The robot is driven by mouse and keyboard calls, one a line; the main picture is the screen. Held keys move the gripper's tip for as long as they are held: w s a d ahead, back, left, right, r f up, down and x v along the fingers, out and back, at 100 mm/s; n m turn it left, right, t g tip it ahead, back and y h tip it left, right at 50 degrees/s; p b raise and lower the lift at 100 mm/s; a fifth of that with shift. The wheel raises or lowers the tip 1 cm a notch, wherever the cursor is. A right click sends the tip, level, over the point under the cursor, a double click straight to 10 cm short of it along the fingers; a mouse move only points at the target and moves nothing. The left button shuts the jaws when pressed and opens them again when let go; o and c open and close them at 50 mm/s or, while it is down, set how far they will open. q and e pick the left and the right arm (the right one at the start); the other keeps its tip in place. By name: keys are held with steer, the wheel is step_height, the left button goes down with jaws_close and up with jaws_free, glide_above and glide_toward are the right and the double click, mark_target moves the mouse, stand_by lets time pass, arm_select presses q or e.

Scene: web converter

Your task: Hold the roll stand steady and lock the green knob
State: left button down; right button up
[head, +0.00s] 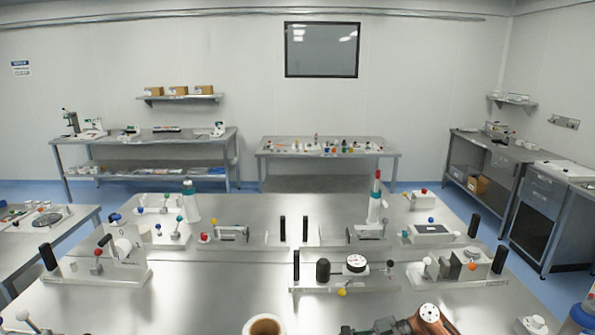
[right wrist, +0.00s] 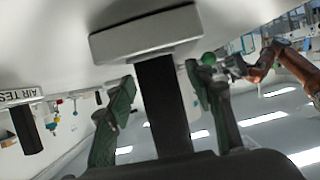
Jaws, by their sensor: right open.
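In the right wrist view my right gripper (right wrist: 160,108) is open. Its two dark green finger pads stand on either side of a black upright bar (right wrist: 163,100), with gaps to it. The bar joins a pale block (right wrist: 145,32); I cannot tell for sure that this is the roll stand. A green round knob (right wrist: 208,58) shows just beyond the right finger. A copper-coloured arm (right wrist: 290,68) reaches from the right to a grey end close by the knob; contact is unclear. In the head view a roll with a tan core (head: 263,326) is cut off at the bottom edge.
The steel table holds several fixtures with coloured knobs and black handles, including a white roll fixture (head: 122,248) at left and a black-knobbed fixture (head: 355,264) at centre right. A copper arm part (head: 428,318) shows at bottom right. Bare steel (head: 215,285) lies at centre left.

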steer(key=v, duration=1.2)
steer(key=shift+s, duration=0.1)
